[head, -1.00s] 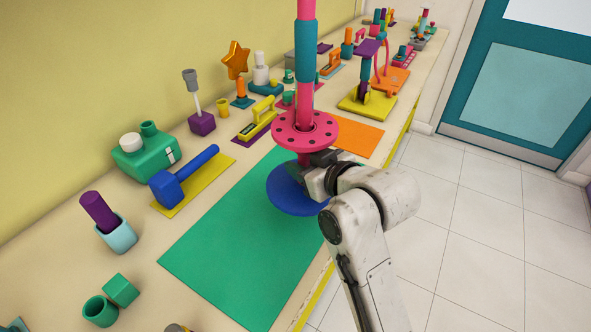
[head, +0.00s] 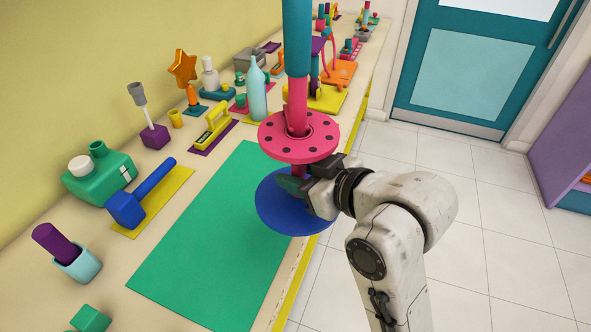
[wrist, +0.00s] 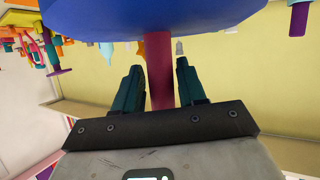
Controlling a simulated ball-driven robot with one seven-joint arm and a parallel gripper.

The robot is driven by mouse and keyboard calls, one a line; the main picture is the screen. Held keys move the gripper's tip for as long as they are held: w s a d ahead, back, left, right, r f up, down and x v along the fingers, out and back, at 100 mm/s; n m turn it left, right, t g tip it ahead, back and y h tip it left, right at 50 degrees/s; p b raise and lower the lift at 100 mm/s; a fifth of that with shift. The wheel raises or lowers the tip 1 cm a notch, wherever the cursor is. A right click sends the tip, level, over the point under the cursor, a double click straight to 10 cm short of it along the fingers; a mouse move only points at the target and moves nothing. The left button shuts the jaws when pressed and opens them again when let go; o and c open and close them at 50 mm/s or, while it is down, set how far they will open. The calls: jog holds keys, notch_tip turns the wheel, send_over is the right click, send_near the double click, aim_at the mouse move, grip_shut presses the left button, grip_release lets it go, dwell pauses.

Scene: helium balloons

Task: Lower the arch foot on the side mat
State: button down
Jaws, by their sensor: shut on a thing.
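The arch foot is a blue disc (head: 285,212) below a pink flange with dark holes (head: 300,138), joined by a short pink stem. A pink and teal pole (head: 297,50) rises from it, out of the top of the picture. My gripper (head: 299,186) is shut on the stem between flange and disc. In the wrist view the stem (wrist: 160,75) stands between the fingers and the blue disc (wrist: 150,15) fills the top. The green mat (head: 205,240) lies on the bench. The disc overlaps its right edge in the head view; the gap beneath is hidden.
A blue mallet (head: 143,195) on a yellow mat, a green canister (head: 100,178) and a cyan cup (head: 78,264) stand left of the green mat. A light blue bottle (head: 258,92) is close behind the flange. The mat's left and front parts are bare.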

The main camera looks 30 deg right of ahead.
aim_at(299, 155)
jog(key=shift+r, duration=0.35)
jog(key=shift+r+p, duration=1.85)
jog(key=shift+p, duration=0.45)
